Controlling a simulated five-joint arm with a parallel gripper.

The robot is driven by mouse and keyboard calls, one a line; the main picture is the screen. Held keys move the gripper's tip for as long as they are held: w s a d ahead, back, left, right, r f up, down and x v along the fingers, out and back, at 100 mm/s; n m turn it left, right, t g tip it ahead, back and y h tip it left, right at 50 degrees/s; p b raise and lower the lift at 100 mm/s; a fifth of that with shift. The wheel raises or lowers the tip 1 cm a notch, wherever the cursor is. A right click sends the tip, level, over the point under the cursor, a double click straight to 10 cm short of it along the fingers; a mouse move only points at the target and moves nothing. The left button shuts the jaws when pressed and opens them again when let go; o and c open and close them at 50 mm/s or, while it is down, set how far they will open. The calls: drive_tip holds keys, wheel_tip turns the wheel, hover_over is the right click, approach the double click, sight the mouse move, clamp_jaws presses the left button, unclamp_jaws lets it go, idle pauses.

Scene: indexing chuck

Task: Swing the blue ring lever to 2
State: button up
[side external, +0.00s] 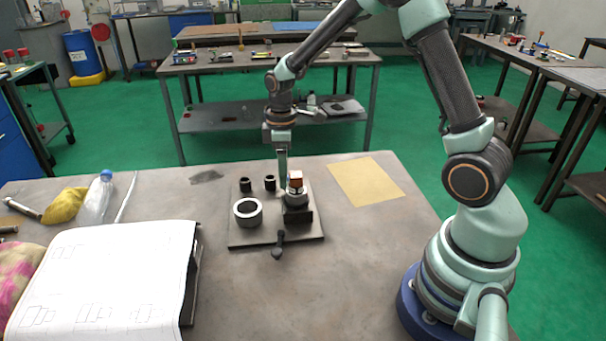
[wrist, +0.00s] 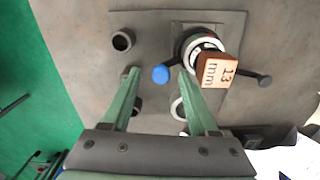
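The indexing chuck (side external: 298,213) stands on a grey base plate (side external: 240,238). A copper-coloured block (wrist: 215,72) marked "13 mm" sits on top of it and also shows in the side view (side external: 296,176). In the wrist view a blue knob (wrist: 160,74), the end of the blue ring lever, sticks out left of the chuck. My gripper (wrist: 157,74) is open, with its fingertips on either side of the knob. I cannot tell whether they touch it. In the side view my gripper (side external: 282,182) points down behind the chuck, and the blue knob is hidden. Index numbers are not legible.
A black-knobbed lever (side external: 279,244) extends from the chuck's front. Two dark sleeves (side external: 246,185) (side external: 270,183) and a large grey ring (side external: 248,212) stand on the plate. A tan sheet (side external: 370,180) lies to the right; a drawing (side external: 100,280) and bottle (side external: 98,197) are left.

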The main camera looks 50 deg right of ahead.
wheel_tip(320, 180, up, 12)
idle(0.8)
drive_tip(key=shift+r, duration=0.1)
drive_tip(key=s+a+r+m+t, duration=0.2)
drive_tip(key=s+m, duration=0.2)
drive_tip(key=s, duration=0.3)
drive_tip(key=s+a+r+m+t, duration=0.3)
drive_tip(key=s, duration=0.3)
drive_tip(key=shift+s+a+r+m+t, duration=0.2)
drive_tip(key=shift+s+a+m+t, duration=0.1)
drive_tip(key=shift+s+a+m, duration=0.1)
